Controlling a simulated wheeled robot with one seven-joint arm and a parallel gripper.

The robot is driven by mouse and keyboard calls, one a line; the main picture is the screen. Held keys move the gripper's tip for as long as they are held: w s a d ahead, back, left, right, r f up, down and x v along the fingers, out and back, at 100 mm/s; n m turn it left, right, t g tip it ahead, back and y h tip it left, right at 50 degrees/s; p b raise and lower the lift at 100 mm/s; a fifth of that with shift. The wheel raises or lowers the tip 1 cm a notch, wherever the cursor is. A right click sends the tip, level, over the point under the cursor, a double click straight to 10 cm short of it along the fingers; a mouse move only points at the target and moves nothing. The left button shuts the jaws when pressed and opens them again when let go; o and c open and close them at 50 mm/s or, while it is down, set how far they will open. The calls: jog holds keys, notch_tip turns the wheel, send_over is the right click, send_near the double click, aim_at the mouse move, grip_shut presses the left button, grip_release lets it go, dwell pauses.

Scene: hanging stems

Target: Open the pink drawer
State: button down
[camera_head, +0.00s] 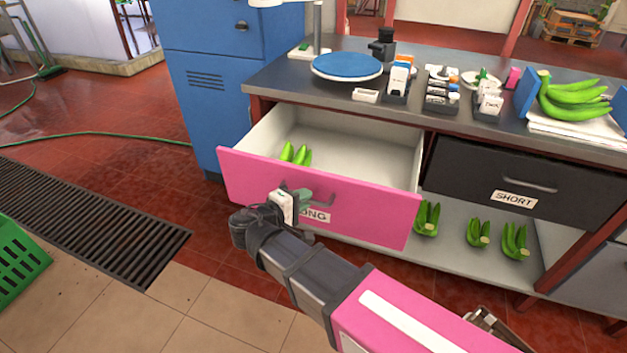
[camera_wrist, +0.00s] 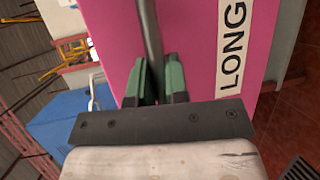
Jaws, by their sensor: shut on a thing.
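The pink drawer (camera_head: 350,204) is pulled well out from under the steel worktop in the head view. Its front carries a white label ending in "ONG", partly covered by my gripper; the wrist view shows the full label "LONG" (camera_wrist: 232,45). A small bunch of green bananas (camera_head: 295,154) lies inside, at the left. My gripper (camera_head: 300,197) is at the drawer's grey bar handle. In the wrist view the green fingers of my gripper (camera_wrist: 156,82) are shut around the handle (camera_wrist: 150,35), one on each side. Part of the handle is hidden behind my gripper in the head view.
A black drawer (camera_head: 480,170) labelled "SHORT" is closed at the right. Green banana bunches (camera_head: 515,242) stand on the lower shelf (camera_head: 455,262). A blue cabinet (camera_head: 205,110) stands left of the drawer. A green crate (camera_head: 18,262) and a floor grate (camera_head: 95,220) lie at the left.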

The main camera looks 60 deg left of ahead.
jog(key=s+d, duration=0.4)
jog(key=s, duration=0.2)
jog(key=shift+s+d, duration=0.1)
jog(key=shift+d, duration=0.05)
jog(key=c, duration=1.1)
grip_release()
jog(key=shift+c, duration=0.2)
jog(key=v, duration=1.1)
